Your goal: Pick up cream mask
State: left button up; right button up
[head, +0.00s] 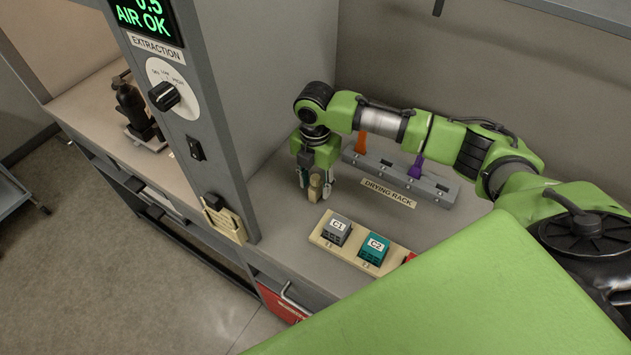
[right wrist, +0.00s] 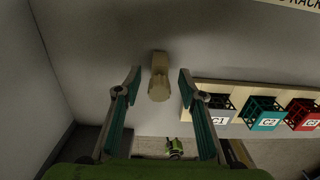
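A small cream piece (head: 315,188) stands on the grey counter, left of the drying rack. It also shows in the right wrist view (right wrist: 159,78), with a narrow top and a rounded lower end. My right gripper (head: 316,183) points down over it, fingers open on either side. In the right wrist view the fingertips (right wrist: 160,74) show a gap on both sides of the piece. A cream slotted plate (head: 226,220) is on the grey column; I cannot tell which of the two is the mask. My left gripper is not in view.
A drying rack (head: 393,176) with orange and purple items stands behind. A cream tray (head: 345,251) holds the grey C1 box (head: 337,229), the teal C2 box (head: 374,249) and a red box (right wrist: 303,114). The column (head: 215,120) bounds the left.

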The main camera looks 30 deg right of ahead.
jog(key=shift+w+f, duration=0.1)
jog(key=shift+f, duration=0.7)
jog(key=c, duration=0.9)
jog(key=shift+r, duration=0.1)
jog(key=shift+c, duration=0.2)
